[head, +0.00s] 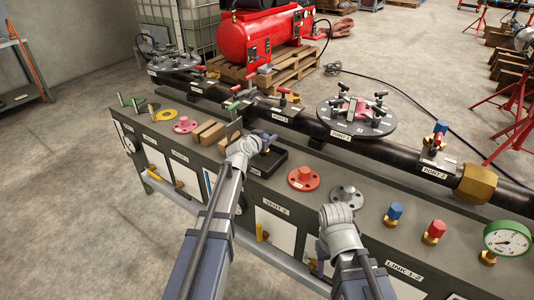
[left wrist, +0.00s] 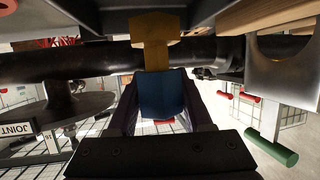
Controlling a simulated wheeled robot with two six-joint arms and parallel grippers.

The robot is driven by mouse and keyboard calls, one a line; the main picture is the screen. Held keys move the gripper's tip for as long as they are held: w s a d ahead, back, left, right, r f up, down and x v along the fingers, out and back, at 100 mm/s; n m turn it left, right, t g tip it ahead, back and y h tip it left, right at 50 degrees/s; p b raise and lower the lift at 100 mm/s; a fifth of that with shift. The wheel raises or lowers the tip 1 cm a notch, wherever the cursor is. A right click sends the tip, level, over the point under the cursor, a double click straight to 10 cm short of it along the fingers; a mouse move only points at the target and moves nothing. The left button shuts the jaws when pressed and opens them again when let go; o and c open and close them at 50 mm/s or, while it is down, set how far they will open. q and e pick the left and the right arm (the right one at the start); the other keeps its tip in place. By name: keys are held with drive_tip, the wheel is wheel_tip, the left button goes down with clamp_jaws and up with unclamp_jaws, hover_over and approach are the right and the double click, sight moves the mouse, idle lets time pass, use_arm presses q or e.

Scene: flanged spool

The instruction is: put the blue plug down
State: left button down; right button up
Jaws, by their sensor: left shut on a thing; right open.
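My left gripper (head: 266,139) is over the bench, just above a black tray (head: 270,169). In the left wrist view, it (left wrist: 158,105) is shut on a blue plug (left wrist: 160,94) with a brass hex end (left wrist: 155,42). The fingers lie on both sides of the blue part. In the head view the arm mostly hides this plug. Whether it touches anything below cannot be told. Another blue plug (head: 394,213) with a brass base stands upright at the bench's right part. My right gripper (head: 338,214) is open near the bench's front edge; its fingertips are hard to make out.
Beside the tray are a red flange (head: 303,179), a grey flange (head: 346,196) and wooden blocks (head: 208,133). A red plug (head: 434,231) and a gauge (head: 507,239) stand at the right. A black pipe (head: 300,122) with fittings runs along the bench's back.

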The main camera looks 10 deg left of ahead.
use_arm(q)
drive_tip(key=shift+f+b, duration=1.85)
drive_tip(key=shift+f, duration=0.2)
drive_tip(key=shift+r, duration=0.1)
drive_tip(key=shift+c, duration=1.6)
unclamp_jaws()
